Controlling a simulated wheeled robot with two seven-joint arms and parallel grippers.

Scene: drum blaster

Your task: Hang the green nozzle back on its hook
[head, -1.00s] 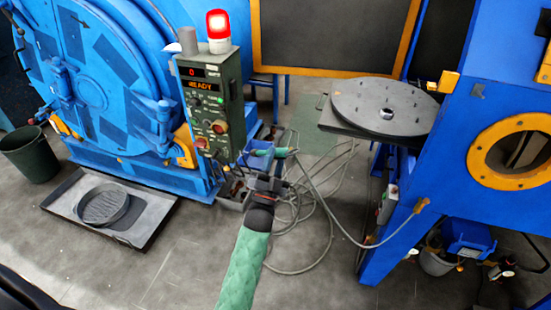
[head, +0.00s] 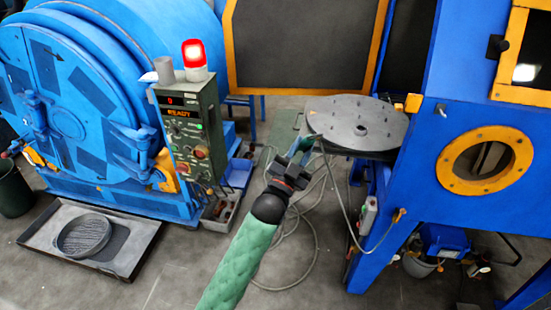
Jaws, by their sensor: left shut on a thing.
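My right gripper is not in view.
The turntable (head: 357,121) stands out from the blue cabinet (head: 400,260) at right. The control box (head: 184,150) with a lit red lamp (head: 195,58) stands left of my arm. Grey hose loops lie on the floor below. A tray (head: 137,252) is at lower left.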

